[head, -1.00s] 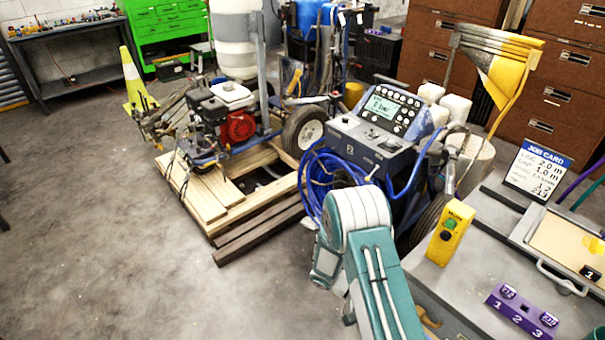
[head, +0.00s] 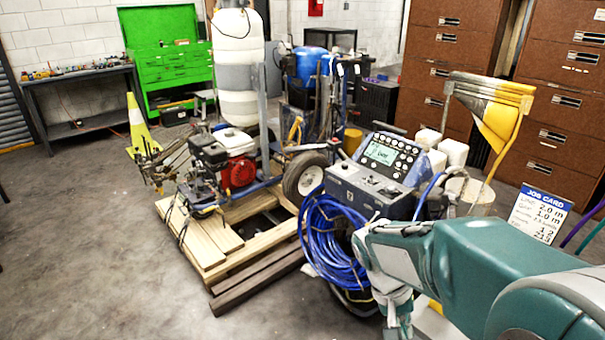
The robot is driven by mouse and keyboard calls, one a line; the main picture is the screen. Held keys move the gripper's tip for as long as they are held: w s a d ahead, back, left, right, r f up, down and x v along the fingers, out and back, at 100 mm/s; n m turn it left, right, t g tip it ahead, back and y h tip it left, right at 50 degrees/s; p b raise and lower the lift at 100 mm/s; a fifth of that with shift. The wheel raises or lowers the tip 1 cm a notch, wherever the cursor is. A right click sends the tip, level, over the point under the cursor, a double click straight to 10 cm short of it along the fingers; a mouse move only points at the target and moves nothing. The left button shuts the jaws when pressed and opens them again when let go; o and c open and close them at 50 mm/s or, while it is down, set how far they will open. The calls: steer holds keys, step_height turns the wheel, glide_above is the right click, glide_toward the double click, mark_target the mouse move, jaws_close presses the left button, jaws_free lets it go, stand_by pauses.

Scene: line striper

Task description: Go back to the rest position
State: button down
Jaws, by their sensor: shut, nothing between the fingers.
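My teal and white arm (head: 455,262) reaches in from the lower right corner and is folded, with its wrist low at the centre right. My gripper (head: 396,318) hangs below the wrist, pointing down near the bottom edge, small and partly cut off by the frame. It is shut, and I see nothing held in it. It appears in front of the line striper's (head: 375,185) lower right part; the gap between them is hard to judge.
A coiled blue hose (head: 330,245) hangs close left of my wrist. A wooden pallet (head: 225,245) bears an engine (head: 225,160). A job card (head: 540,213) stands at right, behind my arm. Brown drawer cabinets (head: 455,55) line the back. The floor (head: 90,250) at left is clear.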

steer(key=s+a+r+n+t+y, duration=0.2)
steer(key=s+a+r+t+y, duration=0.1)
steer(key=s+r+t, duration=0.5)
steer(key=shift+s+a+r+y, duration=0.25)
steer(key=shift+s+r+y, duration=0.25)
steer(key=shift+r, duration=1.1)
